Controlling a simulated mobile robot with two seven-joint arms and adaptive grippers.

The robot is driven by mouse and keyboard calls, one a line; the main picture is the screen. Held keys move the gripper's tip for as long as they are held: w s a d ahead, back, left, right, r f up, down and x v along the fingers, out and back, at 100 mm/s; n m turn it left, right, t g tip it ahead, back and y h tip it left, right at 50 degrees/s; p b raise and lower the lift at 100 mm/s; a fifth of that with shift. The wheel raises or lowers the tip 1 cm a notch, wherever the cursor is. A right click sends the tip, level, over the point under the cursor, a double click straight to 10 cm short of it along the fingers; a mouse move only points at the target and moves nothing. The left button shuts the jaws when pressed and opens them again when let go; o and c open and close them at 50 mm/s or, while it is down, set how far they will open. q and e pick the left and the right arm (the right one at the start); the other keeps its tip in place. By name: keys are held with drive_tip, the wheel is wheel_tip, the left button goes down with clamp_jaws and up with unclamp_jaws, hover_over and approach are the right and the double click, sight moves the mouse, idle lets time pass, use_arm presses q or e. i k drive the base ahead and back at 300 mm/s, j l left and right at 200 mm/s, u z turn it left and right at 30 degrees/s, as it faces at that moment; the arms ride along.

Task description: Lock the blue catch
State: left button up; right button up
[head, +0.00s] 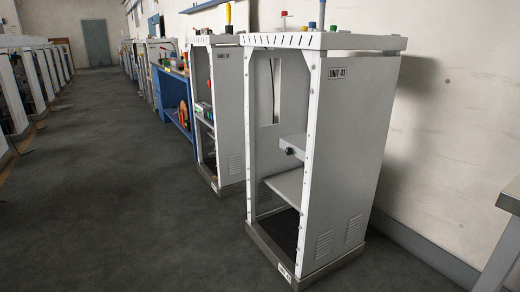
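A white open-fronted dispenser frame (348,150) labelled UNIT 41 stands on the floor right of centre, with an open front. Neither of my grippers shows in the head view.
Inside the frame are a shelf (286,187) and a grey box with a black knob (293,146). A second white frame (229,115) and a blue bench (173,98) stand behind. A table corner (510,197) is at right. The left floor aisle is clear.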

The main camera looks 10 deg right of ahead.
sight(312, 25)
drive_tip(key=i+j+z, duration=0.1)
drive_tip(key=z, duration=0.65)
drive_tip(key=i+j+z, duration=0.25)
drive_tip(key=j+z, duration=0.2)
drive_tip(key=j, duration=0.2)
drive_tip(key=i+j+z, duration=0.25)
drive_tip(key=j, duration=0.15)
drive_tip(key=j+z, duration=0.1)
drive_tip(key=j, duration=0.45)
drive_tip(key=i+j+z, duration=0.1)
drive_tip(key=j, duration=0.45)
